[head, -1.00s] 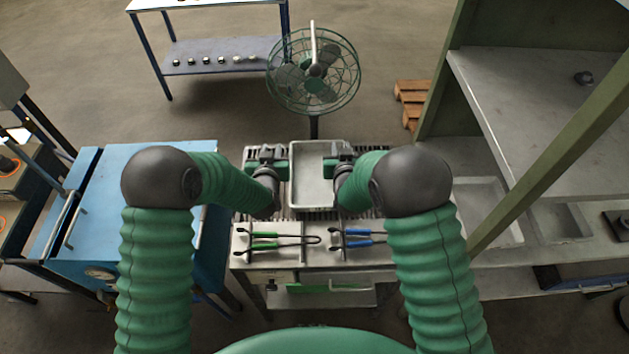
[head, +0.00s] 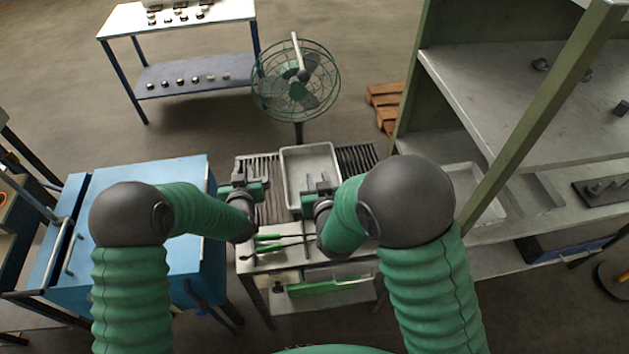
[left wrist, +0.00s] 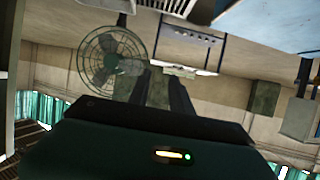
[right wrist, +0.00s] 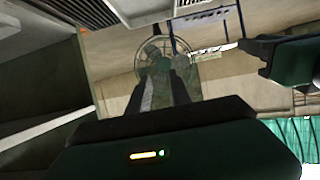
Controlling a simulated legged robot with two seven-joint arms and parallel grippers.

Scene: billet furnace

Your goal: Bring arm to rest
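My left gripper (head: 246,176) hangs over the slatted rack (head: 360,157), just left of a grey metal tray (head: 312,150). My right gripper (head: 318,186) is in front of the tray's near right part in the head view; I cannot tell if it touches. In the left wrist view, the left gripper's two fingers (left wrist: 166,88) stand apart with nothing between them. In the right wrist view, the right gripper's fingers (right wrist: 161,88) are also apart and empty. The tray looks empty and lies on the rack.
Green-handled tongs (head: 272,242) lie on the bench front below my grippers. A blue cabinet (head: 140,255) stands left, a green-framed shelf (head: 500,90) right. A fan (head: 297,80) and a blue-legged table (head: 185,75) stand behind.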

